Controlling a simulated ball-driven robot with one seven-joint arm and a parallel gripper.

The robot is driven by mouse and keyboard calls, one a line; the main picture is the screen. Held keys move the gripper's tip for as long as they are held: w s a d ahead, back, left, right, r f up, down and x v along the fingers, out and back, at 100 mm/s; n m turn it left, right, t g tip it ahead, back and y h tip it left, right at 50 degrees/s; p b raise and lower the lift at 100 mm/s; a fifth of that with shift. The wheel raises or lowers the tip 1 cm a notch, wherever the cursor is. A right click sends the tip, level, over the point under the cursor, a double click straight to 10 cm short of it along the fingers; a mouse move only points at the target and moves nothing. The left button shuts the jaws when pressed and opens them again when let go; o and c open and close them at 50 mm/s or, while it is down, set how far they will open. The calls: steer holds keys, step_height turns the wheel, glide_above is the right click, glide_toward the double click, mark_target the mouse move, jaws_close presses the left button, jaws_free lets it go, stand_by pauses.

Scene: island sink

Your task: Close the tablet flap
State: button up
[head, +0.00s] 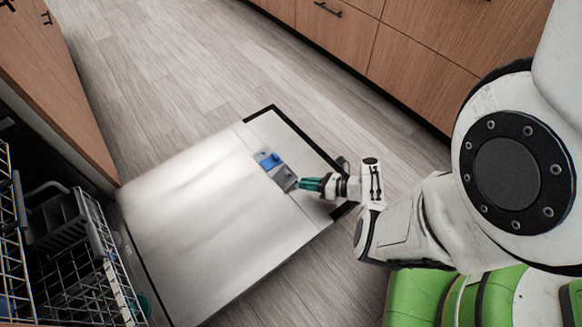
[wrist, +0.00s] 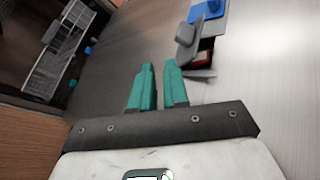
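The tablet compartment is on the inner face of the lowered dishwasher door (head: 190,215). Its grey flap (head: 285,179) stands open, tilted up from the door, beside a blue part (head: 270,160). In the wrist view the grey flap (wrist: 187,38) is up and right of my fingers, with a dark and red recess (wrist: 203,58) by it. The blue part (wrist: 207,10) is at the top edge. My gripper (head: 303,184) has teal fingers close to the flap's right side; contact cannot be told. In the wrist view its fingertips (wrist: 159,65) are slightly apart with nothing between them.
Dishwasher racks (head: 75,240) with a grey cutlery basket (head: 60,215) are at the left. Wooden drawers (head: 420,75) line the upper right. Bare wood floor (head: 170,70) lies beyond the door.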

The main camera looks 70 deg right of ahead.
steer(key=w+n+g+y, duration=0.1)
steer(key=n, duration=0.4)
steer(key=w+a+r+n+g+y+p, duration=0.1)
steer(key=n, duration=0.4)
steer(key=w+r+n+g+y, duration=0.1)
steer(key=n+y, duration=0.1)
steer(key=n, duration=0.3)
steer(key=shift+w+a+r+g+p, duration=0.15)
steer(key=shift+w+r+g+p, duration=0.1)
steer(key=shift+w+g+p, duration=0.15)
jaws_close()
step_height(320, 180, up, 12)
steer(key=m+g+h+p, duration=0.35)
steer(key=m+g, duration=0.65)
steer(key=m, duration=2.5)
glide_above(285, 172)
steer(key=w+a, duration=0.1)
steer(key=shift+n, duration=0.3)
step_height(285, 172, down, 12)
steer(key=b, duration=0.6)
steer(key=shift+s+d, duration=0.1)
steer(key=shift+s, duration=0.05)
steer(key=shift+s+d+f+b, duration=0.25)
steer(key=shift+f+b, duration=0.25)
steer(key=shift+s+d+f, duration=0.1)
steer(key=shift+d+f, duration=0.05)
steer(key=shift+d, duration=0.1)
